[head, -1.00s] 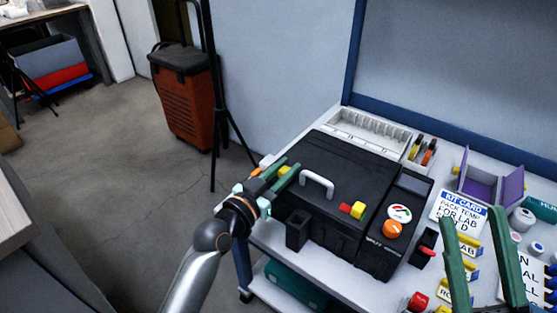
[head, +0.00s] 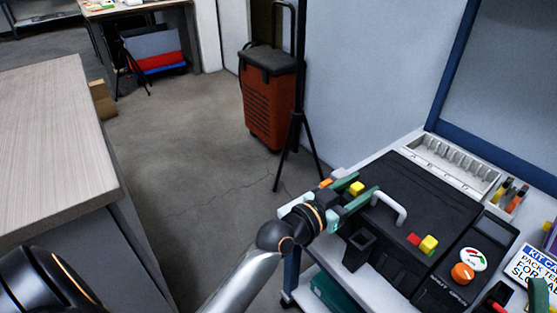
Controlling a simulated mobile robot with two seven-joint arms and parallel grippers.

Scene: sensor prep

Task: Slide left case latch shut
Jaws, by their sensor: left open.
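The black case (head: 432,196) lies closed on the white bench, with a pale handle (head: 390,207) on its front part. Its left latch has a yellow block (head: 357,188). The right latch shows a red piece and a yellow block (head: 428,243) side by side. My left gripper (head: 364,184) is open at the case's left front corner, its green fingers on either side of the left yellow block. Whether they touch it I cannot tell. An orange bit (head: 325,183) shows beside the far finger. Only a green finger of my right gripper (head: 540,297) shows at the lower right edge.
A panel with a gauge and orange knob (head: 462,273) adjoins the case's right side. A black open holder (head: 359,247) stands in front of the case. A white slotted tray (head: 452,163) lies behind. A tripod (head: 297,120) and orange bin (head: 268,100) stand on the floor.

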